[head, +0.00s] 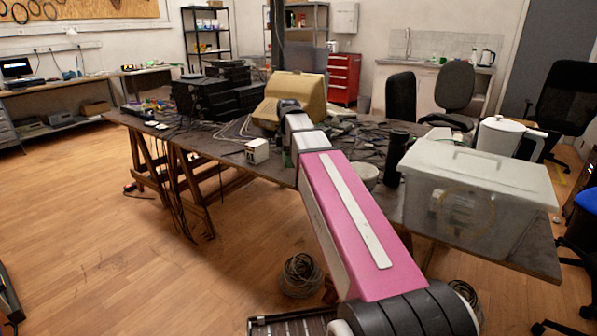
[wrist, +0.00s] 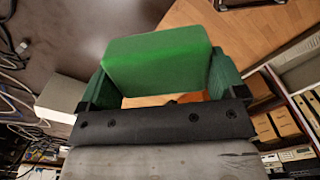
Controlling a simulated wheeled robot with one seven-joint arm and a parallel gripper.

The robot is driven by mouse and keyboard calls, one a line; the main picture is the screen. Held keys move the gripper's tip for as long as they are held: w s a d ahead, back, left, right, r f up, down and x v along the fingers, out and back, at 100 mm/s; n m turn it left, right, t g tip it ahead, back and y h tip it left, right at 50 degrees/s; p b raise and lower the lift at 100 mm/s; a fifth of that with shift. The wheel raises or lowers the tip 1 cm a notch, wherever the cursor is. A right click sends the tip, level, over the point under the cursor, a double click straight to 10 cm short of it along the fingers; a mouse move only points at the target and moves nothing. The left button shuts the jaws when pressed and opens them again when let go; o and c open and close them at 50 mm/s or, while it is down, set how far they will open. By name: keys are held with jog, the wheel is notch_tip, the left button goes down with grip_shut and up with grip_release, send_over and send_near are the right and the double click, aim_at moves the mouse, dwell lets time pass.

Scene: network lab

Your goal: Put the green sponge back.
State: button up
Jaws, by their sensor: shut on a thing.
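The green sponge (wrist: 157,62) shows large in the wrist view, held between the two green fingers of my gripper (wrist: 160,78). The gripper is shut on it, one finger at each side. Below the sponge in the picture, the dark table top (wrist: 90,25) and the wooden floor show, so it is held near the table's edge. In the head view my arm reaches over the long dark table (head: 225,143). Its own links hide the gripper and sponge there.
A small white box (head: 257,150) stands near the table's front edge; it also shows beside the gripper in the wrist view (wrist: 62,94). Cables, black devices (head: 215,90) and a beige case (head: 296,95) crowd the table. A translucent lidded bin (head: 475,200) and white jug (head: 499,137) are at right. A sink counter (head: 425,80) is far back.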

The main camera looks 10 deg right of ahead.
jog(key=w+d+f, duration=0.1)
jog(key=w, duration=0.1)
jog(key=w+d+f, duration=0.3)
jog(key=w, duration=0.1)
jog(key=shift+w+d+f, duration=0.15)
jog(key=shift+f, duration=2.15)
jog(key=o, duration=0.5)
jog(key=shift+o, duration=0.2)
notch_tip(320, 180, up, 12)
